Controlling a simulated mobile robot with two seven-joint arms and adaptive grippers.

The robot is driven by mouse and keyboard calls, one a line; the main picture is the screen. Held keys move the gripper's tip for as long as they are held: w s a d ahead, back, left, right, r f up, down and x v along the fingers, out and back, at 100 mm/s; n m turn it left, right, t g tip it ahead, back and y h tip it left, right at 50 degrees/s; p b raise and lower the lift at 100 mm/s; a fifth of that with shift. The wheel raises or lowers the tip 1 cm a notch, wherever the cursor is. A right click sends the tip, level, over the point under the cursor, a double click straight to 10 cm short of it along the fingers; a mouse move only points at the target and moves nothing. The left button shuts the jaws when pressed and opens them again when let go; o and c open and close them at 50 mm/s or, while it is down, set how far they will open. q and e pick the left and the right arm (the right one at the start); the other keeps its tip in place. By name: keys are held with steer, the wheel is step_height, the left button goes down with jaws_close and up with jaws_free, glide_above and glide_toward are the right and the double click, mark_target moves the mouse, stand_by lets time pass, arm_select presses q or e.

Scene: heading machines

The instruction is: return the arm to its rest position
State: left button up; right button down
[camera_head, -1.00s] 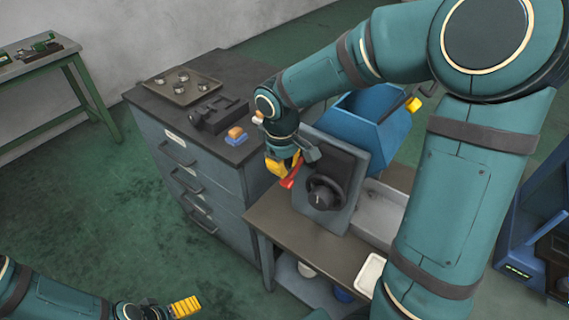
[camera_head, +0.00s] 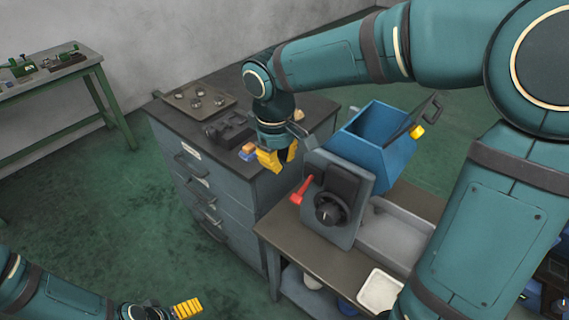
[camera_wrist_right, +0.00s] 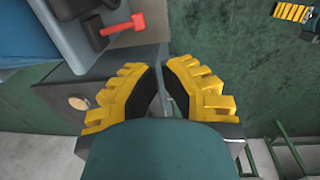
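My right arm comes in from the right and reaches across the picture. Its yellow-fingered gripper (camera_head: 277,157) hangs fingers down beside the grey machine (camera_head: 345,182), near the cabinet's edge. The right wrist view shows the two fingers (camera_wrist_right: 160,82) apart with nothing between them. The red lever (camera_head: 301,191) on the machine's front is clear of the fingers; it also shows in the right wrist view (camera_wrist_right: 122,25). My left gripper (camera_head: 187,308) is low at the bottom left, over the floor. Its fingers look close together, but their opening is unclear.
The grey cabinet (camera_head: 222,192) carries a tray (camera_head: 196,101) of round parts, a dark vise-like device (camera_head: 228,128) and small blocks (camera_head: 248,150). The machine has a blue hopper (camera_head: 378,142) and black knob (camera_head: 331,208). A white tray (camera_head: 379,291) lies at the bench front. Floor at left is clear.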

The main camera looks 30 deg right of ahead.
steer(key=shift+a+r, duration=0.1)
steer(key=shift+r, duration=0.15)
stand_by(0.3)
steer(key=a+f+m+y, duration=0.15)
steer(key=a+f, duration=0.25)
steer(key=f, duration=0.6)
steer(key=a+f+y, duration=0.2)
steer(key=a+f, duration=0.2)
steer(key=f, duration=0.5)
steer(key=s+a+f+m, duration=0.1)
steer(key=s+f+m, duration=0.1)
steer(key=s+f, duration=0.2)
steer(key=s+a+f+m+t+y, duration=0.1)
steer(key=s+a+f+m, duration=0.1)
steer(key=f, duration=0.9)
steer(key=shift+s+a+m+t, duration=0.3)
steer(key=shift+s+m, duration=0.15)
steer(key=shift+s, duration=0.75)
steer(key=shift+f+y, duration=0.1)
steer(key=shift+y, duration=0.15)
